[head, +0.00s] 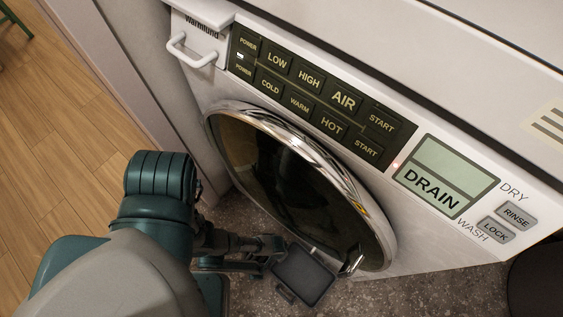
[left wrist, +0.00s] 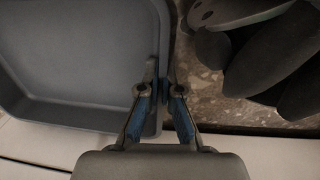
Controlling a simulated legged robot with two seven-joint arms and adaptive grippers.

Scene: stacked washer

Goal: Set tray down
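A dark grey shallow tray (head: 303,275) is in front of the washer, low over the speckled floor, below the round door. In the left wrist view the tray (left wrist: 75,60) fills the left side, its inside empty. My left gripper (head: 275,246) is at the tray's edge nearest my arm. In the left wrist view its blue-padded fingers (left wrist: 162,80) are closed on the tray's side wall. I cannot tell whether the tray touches the floor. My right gripper is in neither view.
The white washer (head: 455,245) has a round dark glass door (head: 285,180) with a chrome rim, beside my left arm. Speckled floor (head: 430,292) shows below it. A dark rounded object (head: 537,280) stands at the lower right. Wood floor (head: 40,110) lies to the left.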

